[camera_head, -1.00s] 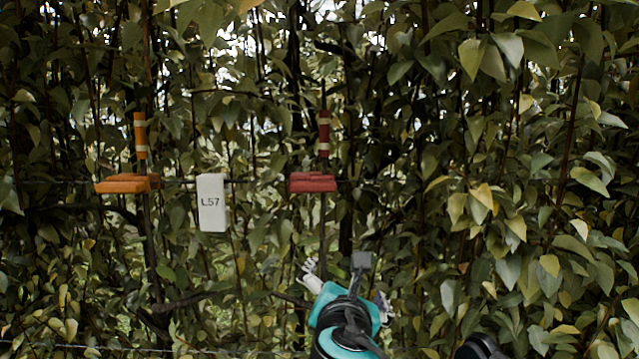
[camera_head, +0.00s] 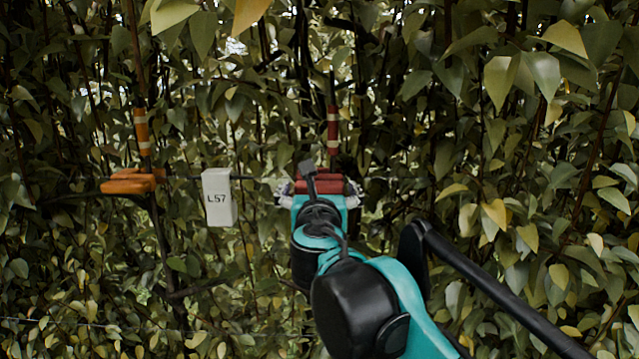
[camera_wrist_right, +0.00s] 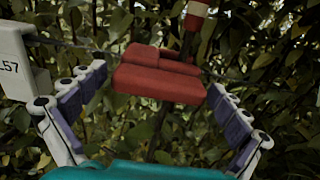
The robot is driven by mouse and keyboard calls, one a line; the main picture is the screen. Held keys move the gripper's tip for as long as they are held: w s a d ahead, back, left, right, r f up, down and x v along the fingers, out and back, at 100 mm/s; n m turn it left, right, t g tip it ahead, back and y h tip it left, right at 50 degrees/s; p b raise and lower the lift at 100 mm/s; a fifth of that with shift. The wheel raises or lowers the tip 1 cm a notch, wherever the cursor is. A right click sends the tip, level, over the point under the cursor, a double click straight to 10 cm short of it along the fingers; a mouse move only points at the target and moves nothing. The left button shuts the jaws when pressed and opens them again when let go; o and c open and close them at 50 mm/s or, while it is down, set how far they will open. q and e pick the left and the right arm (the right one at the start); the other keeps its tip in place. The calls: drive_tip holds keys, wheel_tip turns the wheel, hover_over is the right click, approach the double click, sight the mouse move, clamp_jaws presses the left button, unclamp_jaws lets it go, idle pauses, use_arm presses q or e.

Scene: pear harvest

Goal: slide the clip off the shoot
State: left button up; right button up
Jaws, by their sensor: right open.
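A red clip (camera_head: 320,187) sits on a thin upright shoot at mid-height, and a red tube with pale bands (camera_head: 333,130) stands above it on the shoot. In the right wrist view the red clip (camera_wrist_right: 160,78) lies ahead, between and just beyond the open fingers. My right gripper (camera_head: 318,190) is at the clip in the head view and partly hides it. In the wrist view the right gripper (camera_wrist_right: 155,108) has its purple-padded fingers spread wide, with no contact visible. My left gripper is not in view.
An orange clip (camera_head: 130,182) with an orange banded tube (camera_head: 142,132) is on another shoot at the left. A white L57 tag (camera_head: 219,197) hangs between them, close to the left finger in the wrist view. Dense leaves surround everything.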

drive_tip(key=shift+s, duration=0.15)
drive_tip(key=c, duration=1.6)
drive_tip(key=a, duration=0.7)
drive_tip(key=shift+a+r, duration=0.1)
drive_tip(key=shift+a, duration=0.2)
drive_tip(key=o, duration=1.6)
drive_tip(key=shift+a, duration=0.35)
drive_tip(key=shift+d, duration=0.1)
